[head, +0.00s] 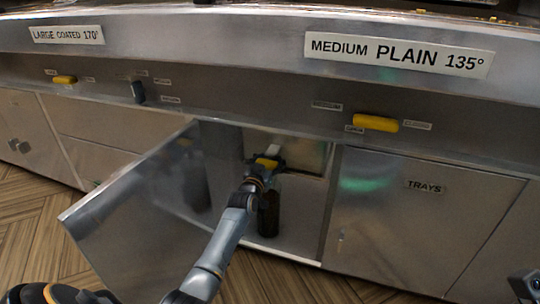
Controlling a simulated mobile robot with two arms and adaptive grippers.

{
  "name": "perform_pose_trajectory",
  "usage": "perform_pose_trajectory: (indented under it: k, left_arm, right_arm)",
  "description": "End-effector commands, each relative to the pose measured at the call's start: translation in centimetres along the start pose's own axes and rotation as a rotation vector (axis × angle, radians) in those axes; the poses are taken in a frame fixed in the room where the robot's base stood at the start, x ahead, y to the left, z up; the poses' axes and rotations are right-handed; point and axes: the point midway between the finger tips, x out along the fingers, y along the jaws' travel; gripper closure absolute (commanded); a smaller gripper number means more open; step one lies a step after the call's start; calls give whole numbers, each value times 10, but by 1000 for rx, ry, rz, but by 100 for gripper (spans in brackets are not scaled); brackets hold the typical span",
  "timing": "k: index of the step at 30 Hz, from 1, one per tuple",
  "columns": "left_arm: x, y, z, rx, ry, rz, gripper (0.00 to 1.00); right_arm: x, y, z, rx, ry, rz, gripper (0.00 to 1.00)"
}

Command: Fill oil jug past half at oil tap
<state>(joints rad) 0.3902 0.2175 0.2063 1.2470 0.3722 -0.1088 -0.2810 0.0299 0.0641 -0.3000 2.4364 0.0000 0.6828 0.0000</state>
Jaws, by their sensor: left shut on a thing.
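My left gripper (266,166) reaches into the open cabinet under the range. It is shut at a yellow handle (266,161), just below a pale pipe-like piece (272,149); the fingers partly hide the contact. A dark, narrow upright vessel, apparently the oil jug (268,213), is directly below the gripper near the cabinet floor. My forearm covers part of its left side. The oil level inside it cannot be seen. A dark grey piece at the bottom right corner may be my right gripper (524,287); its fingers are not clear.
The cabinet door (130,215) stands open to the left of my arm. A closed door labelled TRAYS (400,240) is on the right. Yellow levers (376,123) and (64,79) and a dark lever (138,92) stick out from the front panel.

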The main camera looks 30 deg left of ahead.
Motion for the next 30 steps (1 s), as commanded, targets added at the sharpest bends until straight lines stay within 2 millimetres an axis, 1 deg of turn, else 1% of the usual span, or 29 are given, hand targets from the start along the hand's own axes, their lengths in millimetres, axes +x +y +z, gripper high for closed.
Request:
perform_pose_trajectory:
  k: [1, 7, 17, 18, 20, 21, 22, 23, 30]
  left_arm:
    - [0, 0, -2, -13, 2, 0, 70]
    - [0, 0, -1, -42, 2, -1, 70]
    - [0, 0, -1, -50, 2, -1, 70]
    - [0, 0, -1, -50, 2, -1, 36]
    - [0, 0, -1, -50, 2, -1, 24]
    - [0, 0, -1, -49, 2, -1, 16]
    - [0, 0, -1, -48, 2, -1, 10]
    - [0, 0, -1, -48, 2, -1, 7]
    - [0, 0, 0, -45, 1, 0, 7]
  right_arm:
    - [0, 0, 1, 1, -7, 2, 60]
    - [-2, 0, 1, 2, -12, 5, 60]
    - [-2, 0, 0, 2, -11, 5, 60]
    - [-2, 0, 0, 2, -11, 5, 60]
    - [-2, 0, 0, 2, -11, 5, 60]
    - [-2, 0, 0, 2, -11, 5, 60]
    - [-2, 0, 0, 2, -11, 5, 60]
    - [-2, 0, 0, 2, -11, 5, 60]
    - [-2, 0, 0, 2, -12, 5, 60]
